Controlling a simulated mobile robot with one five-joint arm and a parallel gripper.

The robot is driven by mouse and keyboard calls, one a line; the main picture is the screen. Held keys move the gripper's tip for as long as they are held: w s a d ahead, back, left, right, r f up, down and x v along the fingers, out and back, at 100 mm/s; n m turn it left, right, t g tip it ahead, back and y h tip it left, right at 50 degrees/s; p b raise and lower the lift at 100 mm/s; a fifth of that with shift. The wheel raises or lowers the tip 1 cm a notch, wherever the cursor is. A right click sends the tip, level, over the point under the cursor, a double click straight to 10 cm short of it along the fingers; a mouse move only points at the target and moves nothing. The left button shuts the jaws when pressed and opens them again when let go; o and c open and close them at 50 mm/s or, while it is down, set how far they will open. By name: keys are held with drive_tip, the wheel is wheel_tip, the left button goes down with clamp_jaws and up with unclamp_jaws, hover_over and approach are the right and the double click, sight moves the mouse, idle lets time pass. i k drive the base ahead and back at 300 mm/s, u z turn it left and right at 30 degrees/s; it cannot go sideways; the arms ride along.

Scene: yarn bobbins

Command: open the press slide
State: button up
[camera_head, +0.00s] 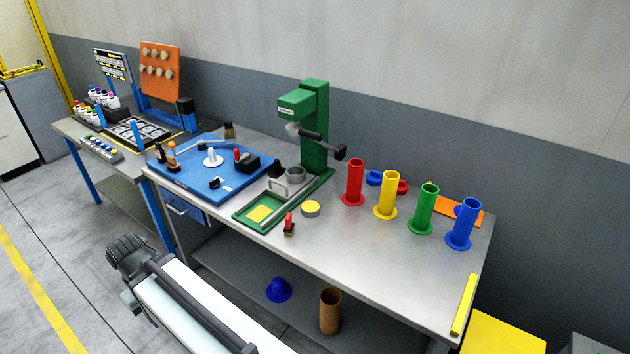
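The green press (316,125) stands on the steel bench near its back edge, with a dark lever (322,143) sticking out to the right. Its green base track (244,222) runs forward to the bench's front edge. The press slide, with a grey loop handle (280,188), sits on this track in front of a round grey cup (296,174) below the press head. My gripper (127,252) is at the lower left, in front of the bench and well apart from the slide. Its finger gap is not clear.
A blue board (185,182) with fittings lies left of the track. Red (354,180), yellow (387,192), green (427,203) and blue (464,225) tubes stand farther right.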

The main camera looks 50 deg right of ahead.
sight(297, 178)
drive_tip(key=z, duration=0.45)
drive_tip(key=i, duration=1)
drive_tip(key=u, duration=0.05)
